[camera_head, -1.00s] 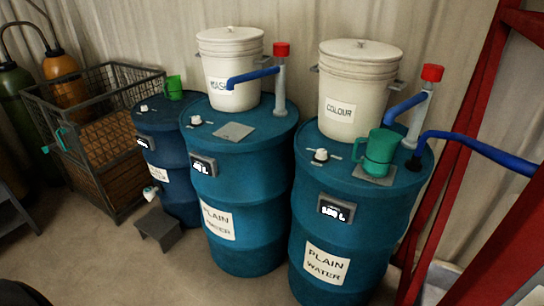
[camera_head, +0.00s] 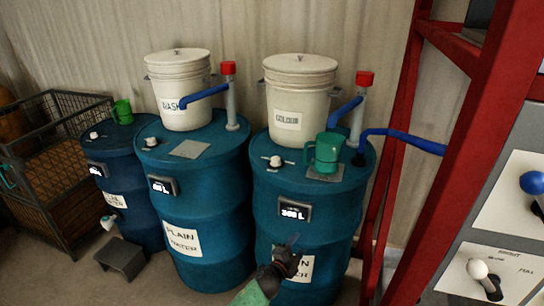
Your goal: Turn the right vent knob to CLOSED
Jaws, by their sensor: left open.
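The right vent knob (camera_head: 276,161) is a small white knob on the lid of the right blue drum (camera_head: 340,205), with short pale marks beside it. Its exact setting is too small to read. My left gripper (camera_head: 288,246) is dark and open at the bottom centre, in front of that drum's lower label. It is empty, well below the knob and apart from it. My right gripper is not in view.
A green mug (camera_head: 326,150) stands on a plate right of the knob, and a white COLOUR bucket (camera_head: 300,97) behind it. A blue pipe (camera_head: 400,137) runs right to a red frame (camera_head: 402,130). A lever panel (camera_head: 508,205) stands far right.

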